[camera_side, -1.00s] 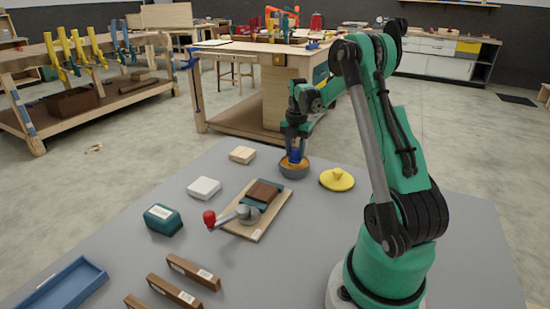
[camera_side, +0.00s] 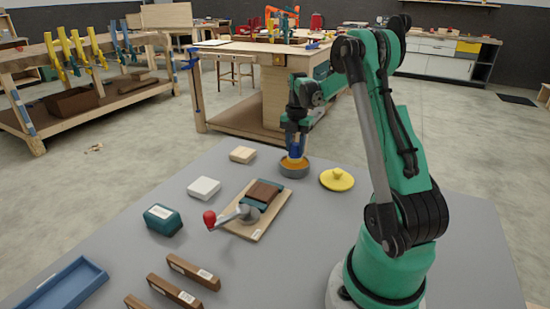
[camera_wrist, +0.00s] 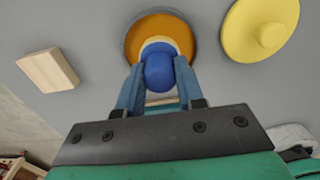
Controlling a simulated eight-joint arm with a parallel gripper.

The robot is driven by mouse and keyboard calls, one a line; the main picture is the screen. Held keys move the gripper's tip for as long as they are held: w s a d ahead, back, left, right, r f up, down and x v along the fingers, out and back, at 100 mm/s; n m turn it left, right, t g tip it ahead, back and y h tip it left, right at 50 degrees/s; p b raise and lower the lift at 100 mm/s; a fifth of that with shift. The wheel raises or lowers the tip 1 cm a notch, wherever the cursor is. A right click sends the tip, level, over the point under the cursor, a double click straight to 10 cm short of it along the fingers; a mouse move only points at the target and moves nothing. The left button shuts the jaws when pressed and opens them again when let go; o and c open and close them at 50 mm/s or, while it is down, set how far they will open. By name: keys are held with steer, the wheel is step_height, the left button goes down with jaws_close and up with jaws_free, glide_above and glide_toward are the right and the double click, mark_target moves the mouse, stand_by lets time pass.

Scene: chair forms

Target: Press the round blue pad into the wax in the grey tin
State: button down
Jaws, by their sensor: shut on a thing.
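My gripper (camera_side: 296,148) is shut on the blue knob of the round blue pad (camera_wrist: 159,70) and points down over the tin. Orange wax (camera_wrist: 175,28) fills the tin. The pad covers the near-middle part of the wax in the wrist view. Whether its underside touches the wax is hidden.
A yellow lid with a knob (camera_side: 337,179) lies right of the tin. A wooden block (camera_side: 243,154) and a white block (camera_side: 204,188) lie to the left. A board with a red-handled clamp (camera_side: 260,225) lies in front.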

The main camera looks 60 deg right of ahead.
mark_target(295, 144)
steer(key=shift+r, duration=2.75)
steer(key=shift+a, duration=0.1)
steer(key=w+a+r+m, duration=0.2)
steer(key=a+m, duration=0.4)
steer(key=a, duration=0.4)
steer(key=w+a+r+m, duration=0.2)
steer(key=a+m, duration=0.4)
steer(key=a, duration=0.4)
steer(key=w+a+r+m, duration=0.2)
steer(key=a+m, duration=0.4)
steer(key=a, duration=0.4)
steer(key=shift+w+a+r, duration=0.2)
steer(key=shift+w+r, duration=0.2)
steer(key=shift+w, duration=0.25)
